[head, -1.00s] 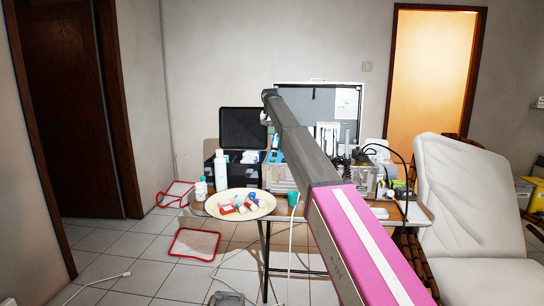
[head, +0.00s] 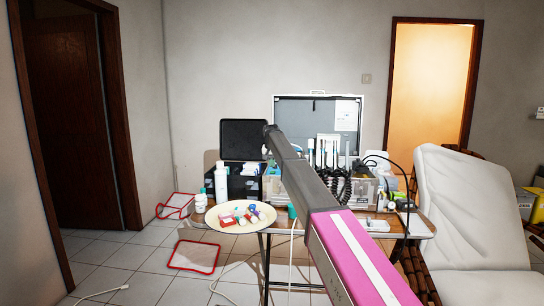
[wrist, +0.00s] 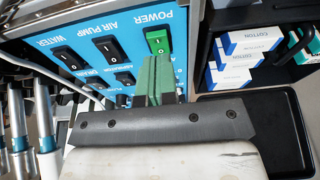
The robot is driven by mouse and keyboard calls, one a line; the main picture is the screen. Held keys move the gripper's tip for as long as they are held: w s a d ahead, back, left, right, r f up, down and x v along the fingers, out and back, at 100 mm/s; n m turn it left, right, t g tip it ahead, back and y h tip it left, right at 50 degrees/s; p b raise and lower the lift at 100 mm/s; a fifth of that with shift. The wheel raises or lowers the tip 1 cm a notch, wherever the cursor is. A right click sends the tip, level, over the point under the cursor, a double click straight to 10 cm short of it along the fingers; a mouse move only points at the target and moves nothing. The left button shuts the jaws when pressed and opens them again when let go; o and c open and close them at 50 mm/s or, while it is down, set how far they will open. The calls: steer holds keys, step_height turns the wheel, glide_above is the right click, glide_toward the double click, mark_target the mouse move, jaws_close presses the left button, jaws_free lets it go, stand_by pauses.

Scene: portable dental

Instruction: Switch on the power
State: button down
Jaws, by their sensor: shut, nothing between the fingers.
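In the wrist view the green power switch (wrist: 158,40) is on the blue control panel (wrist: 93,27), under the printed word POWER, which appears upside down. I cannot tell from this frame which way its rocker is pressed. My gripper (wrist: 156,62) is shut and empty. Its green fingertips point at the panel and lie right at the lower edge of the power switch; I cannot tell whether they touch it. In the head view the open dental case (head: 290,125) stands on the table, and my arm hides the panel and my gripper.
Black switches (wrist: 110,48) for air pump and water sit beside the power switch. Several handpieces (wrist: 40,110) hang at the left. A black box (wrist: 296,58) with cotton packs stands at the right. A cream plate (head: 240,228) and bottles (head: 221,182) are on the table (head: 393,231).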

mark_target(272, 172)
steer(key=shift+s+f, duration=0.15)
steer(key=shift+f, duration=1.1)
steer(key=shift+f, duration=0.1)
steer(key=shift+s+f, duration=0.1)
steer(key=shift+f, duration=0.1)
steer(key=shift+r, duration=0.1)
steer(key=shift+w+r, duration=0.3)
steer(key=shift+w, duration=0.45)
steer(key=shift+r, duration=0.15)
steer(key=shift+r, duration=0.35)
steer(key=s+v, duration=0.2)
steer(key=v, duration=1)
steer(key=shift+s, duration=0.2)
